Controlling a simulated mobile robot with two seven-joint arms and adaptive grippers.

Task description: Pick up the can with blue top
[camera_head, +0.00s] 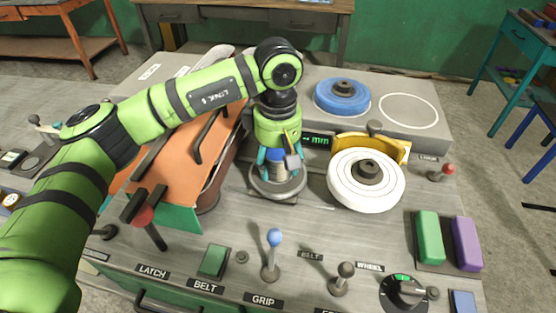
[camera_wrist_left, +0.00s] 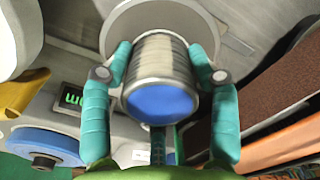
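The can with the blue top (camera_wrist_left: 160,102) is silver and ribbed, and stands between the two teal fingers of my left gripper (camera_wrist_left: 161,58) in the left wrist view. The fingertips appear to press on its sides near its lower part. In the head view my left gripper (camera_head: 276,158) points down over a round grey metal plate (camera_head: 277,190). Only a bit of the can's blue (camera_head: 276,154) shows between the fingers there. I cannot tell whether the can's base rests on the plate. My right gripper is not in view.
An orange sloped belt unit (camera_head: 160,165) stands close on the left. A white wheel (camera_head: 345,190) with a yellow guard (camera_head: 403,150) is close on the right. A blue disc (camera_head: 343,94) lies behind. Levers, including a blue-knobbed one (camera_head: 274,238), stand along the front.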

